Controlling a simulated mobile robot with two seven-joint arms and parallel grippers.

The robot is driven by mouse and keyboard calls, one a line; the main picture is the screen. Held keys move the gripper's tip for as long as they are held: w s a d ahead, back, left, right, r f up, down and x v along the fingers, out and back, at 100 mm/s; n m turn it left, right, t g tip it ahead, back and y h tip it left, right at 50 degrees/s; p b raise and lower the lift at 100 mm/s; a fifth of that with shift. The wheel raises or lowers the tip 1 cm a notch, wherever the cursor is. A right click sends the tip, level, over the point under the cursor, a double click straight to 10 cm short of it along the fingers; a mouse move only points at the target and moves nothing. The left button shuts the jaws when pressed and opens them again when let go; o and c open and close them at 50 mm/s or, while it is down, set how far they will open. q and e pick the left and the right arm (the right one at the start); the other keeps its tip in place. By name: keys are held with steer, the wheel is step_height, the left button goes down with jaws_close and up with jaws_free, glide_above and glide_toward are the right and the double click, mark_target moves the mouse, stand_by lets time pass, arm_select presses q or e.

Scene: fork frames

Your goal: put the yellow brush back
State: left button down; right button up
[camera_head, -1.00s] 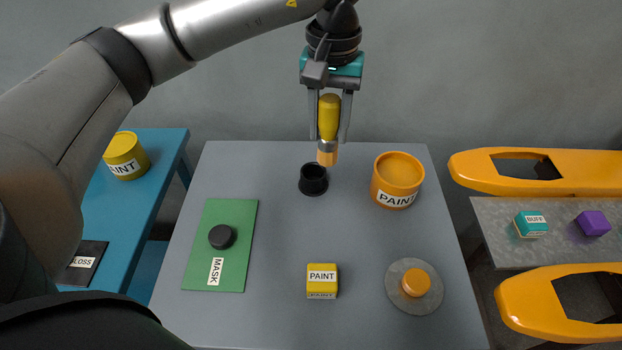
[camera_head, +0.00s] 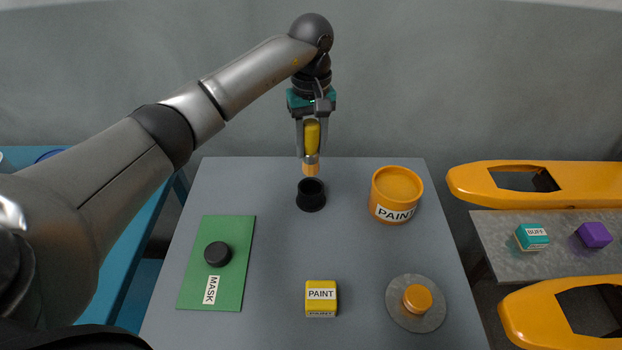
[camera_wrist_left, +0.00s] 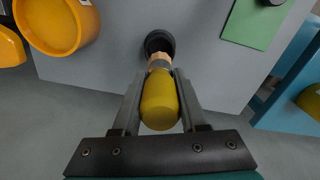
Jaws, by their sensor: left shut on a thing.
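The yellow brush (camera_head: 312,137) hangs upright in my left gripper (camera_head: 311,155), bristle end down. The gripper is shut on its yellow handle. A small black cup (camera_head: 311,196) stands open on the grey table (camera_head: 270,250), just below the brush tip. In the head view the tip shows right above the cup's far rim. In the left wrist view the brush (camera_wrist_left: 160,100) points at the cup (camera_wrist_left: 159,41), and its tan tip overlaps the near rim. I cannot tell whether the tip is inside the mouth. My right gripper does not show.
An orange paint can (camera_head: 396,196) stands right of the cup. A green mask sheet (camera_head: 228,285) with a black disc, a yellow paint box (camera_head: 321,299) and a grey disc (camera_head: 400,318) with an orange knob lie nearer. A blue bench (camera_head: 130,230) is at the left.

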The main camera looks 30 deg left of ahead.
arm_select(q)
step_height(320, 180, down, 9)
steer(key=shift+f+b, duration=0.2)
steer(key=shift+b, duration=0.2)
steer(key=shift+f, duration=0.1)
steer(key=c, duration=0.9)
jaws_free()
steer(key=shift+f, duration=0.1)
steer(key=o, duration=0.5)
steer(key=shift+c, duration=0.2)
steer(key=shift+r, duration=0.2)
step_height(320, 180, up, 12)
steer(key=shift+r+p, duration=0.1)
steer(key=shift+p, duration=0.5)
